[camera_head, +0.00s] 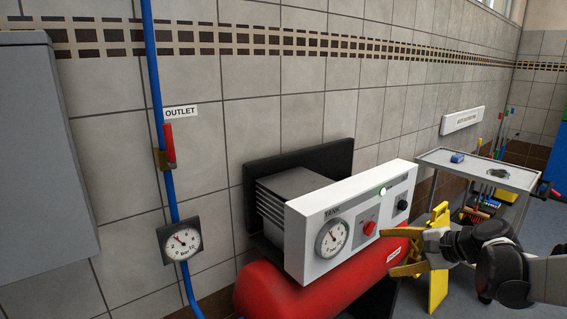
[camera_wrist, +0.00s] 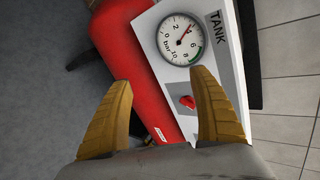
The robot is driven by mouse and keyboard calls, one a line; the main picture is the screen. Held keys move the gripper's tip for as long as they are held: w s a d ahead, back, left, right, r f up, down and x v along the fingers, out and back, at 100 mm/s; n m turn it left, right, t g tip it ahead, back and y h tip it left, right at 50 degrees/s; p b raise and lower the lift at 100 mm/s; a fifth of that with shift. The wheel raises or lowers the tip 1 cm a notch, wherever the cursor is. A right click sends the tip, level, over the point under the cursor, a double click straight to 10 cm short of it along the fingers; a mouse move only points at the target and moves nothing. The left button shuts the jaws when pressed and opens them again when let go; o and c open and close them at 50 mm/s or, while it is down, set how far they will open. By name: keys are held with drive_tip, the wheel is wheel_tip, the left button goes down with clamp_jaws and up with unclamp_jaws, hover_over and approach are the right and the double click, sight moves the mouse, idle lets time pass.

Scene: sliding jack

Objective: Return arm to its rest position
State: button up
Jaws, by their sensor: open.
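My gripper (camera_head: 402,252) is at the right in the head view, in front of the white control panel of the red compressor. Its two yellow fingers are apart with nothing between them; they also show in the wrist view (camera_wrist: 162,118). The control panel (camera_head: 305,246) carries a tank gauge (camera_head: 332,238), a red knob (camera_head: 369,228), a green light (camera_head: 382,191) and a black knob (camera_head: 402,205). In the wrist view the red knob (camera_wrist: 188,102) lies beyond the gap between the fingers, near the right finger. I cannot tell whether a finger touches the panel.
The red tank (camera_head: 275,292) lies below the panel. A blue pipe (camera_head: 157,110) with a red-handled valve (camera_head: 169,144) and a gauge (camera_head: 181,239) runs down the tiled wall. A grey cabinet (camera_head: 40,150) is at left. A yellow stand (camera_head: 438,285) and a trolley (camera_head: 480,168) are at right.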

drive_tip(key=s+a+r+n+g+h, duration=0.1)
drive_tip(key=s+a+n+h, duration=0.2)
drive_tip(key=s, duration=0.4)
drive_tip(key=s+a+r+n+g+h, duration=0.1)
drive_tip(key=s+a+n, duration=0.2)
drive_tip(key=s+a, duration=0.35)
drive_tip(key=s+f+n+h, duration=0.2)
drive_tip(key=s+n, duration=0.4)
drive_tip(key=s, duration=0.7)
drive_tip(key=shift+d+f+n+t+h, duration=0.15)
drive_tip(key=shift+d+n+t+h, duration=0.2)
drive_tip(key=shift+h, duration=0.35)
